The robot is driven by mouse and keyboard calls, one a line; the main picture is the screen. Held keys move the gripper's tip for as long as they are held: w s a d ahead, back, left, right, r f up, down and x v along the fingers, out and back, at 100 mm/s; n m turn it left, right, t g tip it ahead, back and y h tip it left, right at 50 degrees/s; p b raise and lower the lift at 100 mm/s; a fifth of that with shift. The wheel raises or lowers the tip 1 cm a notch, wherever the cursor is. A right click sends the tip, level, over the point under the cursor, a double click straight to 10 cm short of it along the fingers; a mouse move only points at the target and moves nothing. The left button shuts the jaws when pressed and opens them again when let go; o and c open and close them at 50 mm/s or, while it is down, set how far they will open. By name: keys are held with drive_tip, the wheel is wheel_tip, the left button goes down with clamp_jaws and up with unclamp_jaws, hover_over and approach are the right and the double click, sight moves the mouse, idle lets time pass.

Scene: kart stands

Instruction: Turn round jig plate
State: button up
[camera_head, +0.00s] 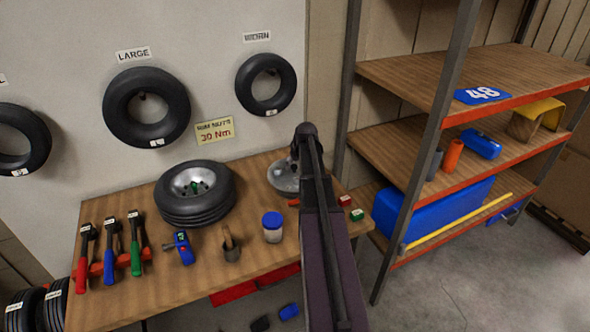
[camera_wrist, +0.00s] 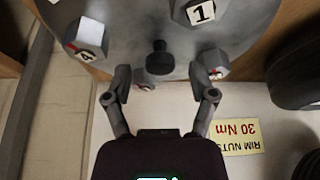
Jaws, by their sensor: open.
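The round grey jig plate (camera_head: 284,180) lies at the back right of the workbench in the head view, partly hidden behind my arm. In the wrist view the jig plate (camera_wrist: 120,40) fills the top, with hex blocks on it marked 1 (camera_wrist: 203,11) and 4 (camera_wrist: 88,36), and others whose marks are unclear. A dark upright knob (camera_wrist: 160,58) stands on the plate near its lower edge in that view. My gripper (camera_wrist: 160,75) is open, with one finger to each side of the knob. I cannot tell whether the fingers touch it.
A wheel (camera_head: 194,192) lies left of the plate on the workbench (camera_head: 130,300). A shelf rack (camera_head: 440,85) rises at the right. A yellow 30 Nm sign (camera_head: 215,131) hangs behind.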

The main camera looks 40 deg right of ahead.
drive_tip(key=shift+w+f, duration=0.15)
drive_tip(key=shift+f, duration=0.15)
clamp_jaws()
drive_tip(key=shift+s+d, duration=0.2)
idle(0.4)
